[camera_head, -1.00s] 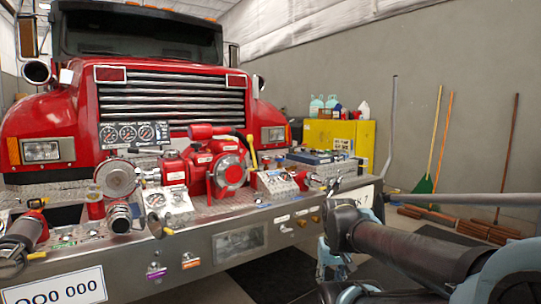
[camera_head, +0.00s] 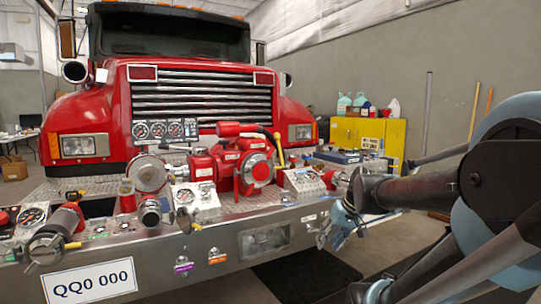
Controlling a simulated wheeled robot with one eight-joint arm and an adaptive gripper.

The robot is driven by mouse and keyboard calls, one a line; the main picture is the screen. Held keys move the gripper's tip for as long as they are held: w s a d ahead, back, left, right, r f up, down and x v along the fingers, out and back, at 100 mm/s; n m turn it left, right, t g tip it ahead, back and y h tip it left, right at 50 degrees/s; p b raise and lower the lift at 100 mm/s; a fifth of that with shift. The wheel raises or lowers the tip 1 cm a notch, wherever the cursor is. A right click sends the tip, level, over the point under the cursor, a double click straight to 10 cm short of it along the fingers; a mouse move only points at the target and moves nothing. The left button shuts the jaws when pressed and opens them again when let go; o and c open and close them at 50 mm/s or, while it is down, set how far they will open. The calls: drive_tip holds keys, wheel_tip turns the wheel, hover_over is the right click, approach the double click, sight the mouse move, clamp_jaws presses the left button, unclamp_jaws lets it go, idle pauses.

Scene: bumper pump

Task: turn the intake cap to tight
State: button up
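Several round fittings sit on the truck's bumper deck, and I cannot tell for sure which is the intake cap. A large silver disc cap (camera_head: 147,173) stands upright left of the red pump (camera_head: 257,169). A smaller metal cap (camera_head: 150,212) faces out below it. Another round metal cap (camera_head: 46,249) is at the bumper's front left. My gripper (camera_head: 340,238) is in front of the bumper's right end, apart from these caps. Its small fingers look spread and empty. My arm hides part of the bumper's right end.
The steel bumper (camera_head: 215,247) carries gauges, a control panel (camera_head: 195,197) and handles. A yellow cabinet (camera_head: 394,134) with bottles on top stands by the wall. Open floor with a dark mat (camera_head: 305,276) lies in front of the bumper.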

drive_tip(key=w+a+r+n+t+y, duration=0.1)
drive_tip(key=w+a+r+y, duration=0.1)
drive_tip(key=w+a+r, duration=0.3)
drive_tip(key=w+a+r+t+y, duration=0.1)
drive_tip(key=w+r+y, duration=0.15)
drive_tip(key=w, duration=0.45)
drive_tip(key=t+y, duration=0.5)
drive_tip(key=t, duration=0.1)
approach(272, 151)
drive_tip(key=x, duration=1.1)
drive_tip(key=shift+w+d+f, duration=0.1)
drive_tip(key=shift+d+f, duration=0.05)
clamp_jaws()
